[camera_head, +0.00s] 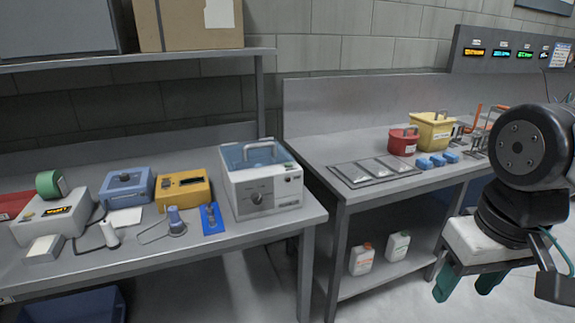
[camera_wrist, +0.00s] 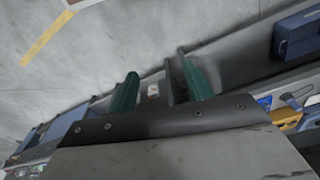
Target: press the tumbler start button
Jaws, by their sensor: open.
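My gripper (camera_head: 468,284) hangs at the lower right of the head view, in front of the right bench and well apart from the machines on the left bench. It is open and empty, with two green fingers; they also show in the wrist view (camera_wrist: 157,66). A white machine (camera_head: 262,203) with a bluish lid, a handle and a front dial stands at the right end of the left bench. I cannot tell whether it is the tumbler. No start button can be made out for sure in either view.
The left bench (camera_head: 165,257) also holds a yellow box (camera_head: 183,192), a blue box (camera_head: 127,188) and small tools. The right bench (camera_head: 330,155) holds flat trays, a red tub (camera_head: 403,142) and a yellow bin (camera_head: 431,132). White bottles stand below. Open floor lies between.

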